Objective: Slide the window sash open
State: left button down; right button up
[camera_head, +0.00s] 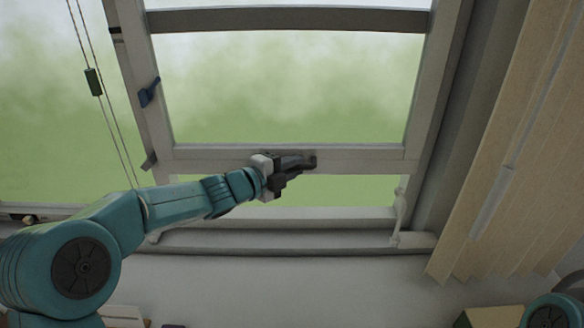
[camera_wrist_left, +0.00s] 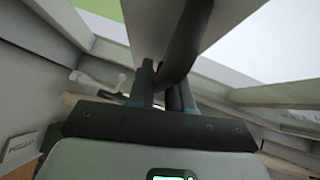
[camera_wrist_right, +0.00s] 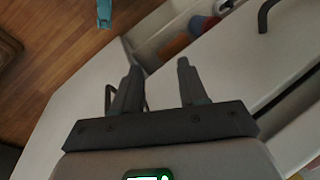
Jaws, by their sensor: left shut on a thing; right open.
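The window sash (camera_head: 210,153) is a pale frame around clear glass, with green outdoors behind it. A strip of green shows between its bottom rail and the sill (camera_head: 290,239). A dark sash handle (camera_head: 309,159) sits on the bottom rail. My left gripper (camera_head: 291,168) is shut on this handle and partly covers it. In the left wrist view the dark handle (camera_wrist_left: 190,35) runs down between the fingers. My right gripper (camera_wrist_right: 158,75) is open and empty in the right wrist view, away from the window. Its fingers are not in the head view.
A blue latch (camera_head: 149,92) is on the left frame, and a blind cord with a dark green toggle (camera_head: 93,82) hangs left of it. A white stay (camera_head: 400,211) stands at the sill's right. Beige vertical blinds (camera_head: 510,150) hang at the right.

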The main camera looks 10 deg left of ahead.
pick_arm(q)
jog(key=shift+r, duration=0.15)
jog(key=c, duration=1.2)
grip_release()
jog(key=shift+o, duration=0.2)
jog(key=shift+s+a, duration=0.1)
jog(key=shift+s+a+b, duration=0.25)
jog(key=shift+b, duration=0.05)
jog(key=b+v, duration=0.2)
jog(key=v, duration=1.3)
jog(key=shift+s+b, duration=0.3)
jog(key=shift+b, duration=0.05)
jog(key=shift+w, duration=0.1)
